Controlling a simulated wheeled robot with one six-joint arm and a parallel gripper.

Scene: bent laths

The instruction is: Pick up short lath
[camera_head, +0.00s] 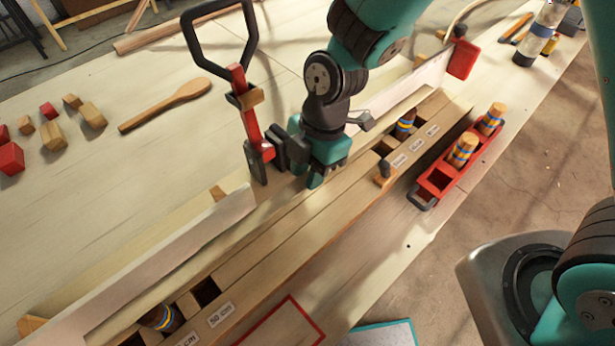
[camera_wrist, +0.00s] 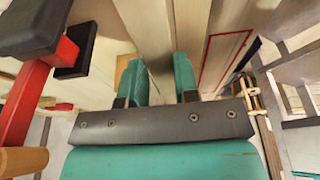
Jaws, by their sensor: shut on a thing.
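My gripper (camera_head: 318,178) is low over the wooden rack in the middle of the bench. In the wrist view its two teal fingers (camera_wrist: 160,82) are shut on a pale wooden lath (camera_wrist: 147,35), which runs away from me between them. In the head view the gripper and arm hide most of the grip, so I cannot tell there how long the held lath is or whether it is clear of the rack. The rack's long slots (camera_head: 290,240) carry small length labels, one reading 50 cm (camera_head: 221,314).
A red clamp (camera_head: 247,110) with a black loop handle stands close left of my gripper. A red tray (camera_head: 437,180) with striped wooden pegs is to the right. A wooden spoon (camera_head: 165,105) and several blocks (camera_head: 90,115) lie at the left. A red-outlined rectangle (camera_head: 290,322) is in front.

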